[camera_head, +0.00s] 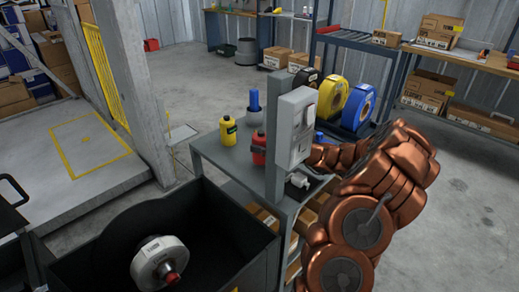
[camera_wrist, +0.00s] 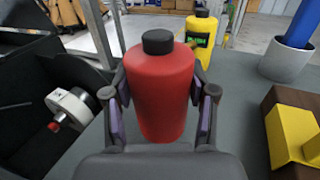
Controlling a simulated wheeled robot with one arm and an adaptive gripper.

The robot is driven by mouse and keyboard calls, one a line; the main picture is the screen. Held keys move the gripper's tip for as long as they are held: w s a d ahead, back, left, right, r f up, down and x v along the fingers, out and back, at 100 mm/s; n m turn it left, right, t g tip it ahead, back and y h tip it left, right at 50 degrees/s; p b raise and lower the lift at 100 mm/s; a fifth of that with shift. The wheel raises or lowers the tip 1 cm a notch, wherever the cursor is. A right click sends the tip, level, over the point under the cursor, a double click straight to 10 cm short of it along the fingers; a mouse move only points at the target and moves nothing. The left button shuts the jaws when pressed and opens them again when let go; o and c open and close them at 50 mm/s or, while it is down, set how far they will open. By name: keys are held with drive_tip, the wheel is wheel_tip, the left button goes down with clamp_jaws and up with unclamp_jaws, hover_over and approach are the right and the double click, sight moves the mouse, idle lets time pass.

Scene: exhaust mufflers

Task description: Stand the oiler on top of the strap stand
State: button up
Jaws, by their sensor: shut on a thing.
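A red bottle with a black cap (camera_wrist: 160,92), which I take for the oiler, is upright between the fingers of my gripper (camera_wrist: 160,98). The fingers press on its two sides. In the head view the red bottle (camera_head: 258,148) shows partly behind a grey post, and my gripper is hidden there. I cannot tell whether its base touches the table. A brown block with a yellow strap-like piece (camera_wrist: 290,138), possibly the strap stand, is at the right edge of the wrist view, to the right of my gripper. It is cut off by the frame.
The grey table (camera_head: 222,160) also holds a yellow bottle (camera_head: 228,131) and a blue cylinder in a grey cup (camera_head: 254,108). A grey post with a switch box (camera_head: 290,130) rises at its front. A black bin (camera_head: 215,225) with a white canister (camera_head: 158,261) stands beside it. Coloured reels (camera_head: 332,96) stand behind.

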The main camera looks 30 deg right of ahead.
drive_tip(key=shift+f, duration=0.75)
drive_tip(key=shift+f, duration=0.15)
drive_tip(key=o, duration=1.4)
drive_tip(key=shift+c, duration=0.2)
drive_tip(key=shift+s+d, duration=0.2)
drive_tip(key=shift+s, duration=0.1)
drive_tip(key=v, duration=1.1)
drive_tip(key=shift+s, duration=0.15)
drive_tip(key=shift+a, duration=0.1)
